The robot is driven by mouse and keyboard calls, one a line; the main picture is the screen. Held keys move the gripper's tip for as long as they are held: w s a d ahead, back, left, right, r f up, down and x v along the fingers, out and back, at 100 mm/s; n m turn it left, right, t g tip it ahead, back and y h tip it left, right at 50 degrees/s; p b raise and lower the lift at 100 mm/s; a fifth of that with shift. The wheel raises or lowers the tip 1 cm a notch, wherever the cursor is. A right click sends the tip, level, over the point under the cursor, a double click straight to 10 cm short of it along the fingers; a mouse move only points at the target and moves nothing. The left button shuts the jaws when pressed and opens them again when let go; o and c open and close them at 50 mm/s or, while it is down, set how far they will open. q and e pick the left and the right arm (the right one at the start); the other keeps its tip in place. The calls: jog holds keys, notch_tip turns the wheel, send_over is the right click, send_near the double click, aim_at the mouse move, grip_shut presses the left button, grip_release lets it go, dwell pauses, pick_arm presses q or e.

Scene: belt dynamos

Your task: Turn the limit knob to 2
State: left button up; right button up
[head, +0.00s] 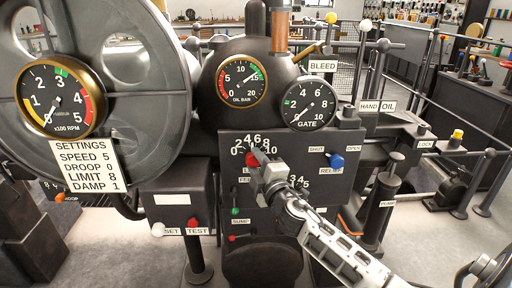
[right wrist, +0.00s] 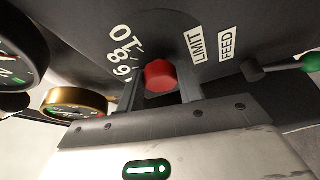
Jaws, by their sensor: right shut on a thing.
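The limit knob is a red cap on a dark panel, seen in the head view (head: 254,158) and in the right wrist view (right wrist: 160,76). White scale numbers (head: 254,140) arc above it, from 0 through 2, 4 and 6 upward; the far end is partly hidden by my gripper. The LIMIT label (right wrist: 197,45) lies beside the knob in the right wrist view. My right gripper (head: 259,165) is shut on the knob, with one finger on each side of the red cap. I cannot tell which number the knob points to. My left gripper is not in view.
A blue relief knob (head: 337,161) sits right of the limit knob on the same panel. The gate gauge (head: 308,104) is above. A settings card (head: 88,165) reads LIMIT 8. Red and white knobs (head: 193,224) (head: 158,229) are at lower left. A green-tipped lever (right wrist: 309,62) is near the gripper.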

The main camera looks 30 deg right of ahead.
jog(key=n+g+p, duration=0.1)
jog(key=n+p, duration=0.2)
jog(key=p, duration=0.2)
jog(key=r+n+g+p, duration=0.1)
jog(key=n+p, duration=0.2)
jog(key=p, duration=0.2)
jog(key=shift+g+p, duration=0.3)
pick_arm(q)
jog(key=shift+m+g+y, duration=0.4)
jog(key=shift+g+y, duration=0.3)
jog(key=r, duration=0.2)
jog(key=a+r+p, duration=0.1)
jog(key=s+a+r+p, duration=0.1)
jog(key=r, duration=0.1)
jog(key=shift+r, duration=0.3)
pick_arm(e)
jog(key=shift+a+f+n+g, duration=0.1)
jog(key=shift+n+g, duration=0.2)
jog(key=shift+n, duration=0.4)
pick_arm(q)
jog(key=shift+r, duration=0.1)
pick_arm(e)
jog(key=shift+f, duration=0.1)
jog(key=o, duration=1)
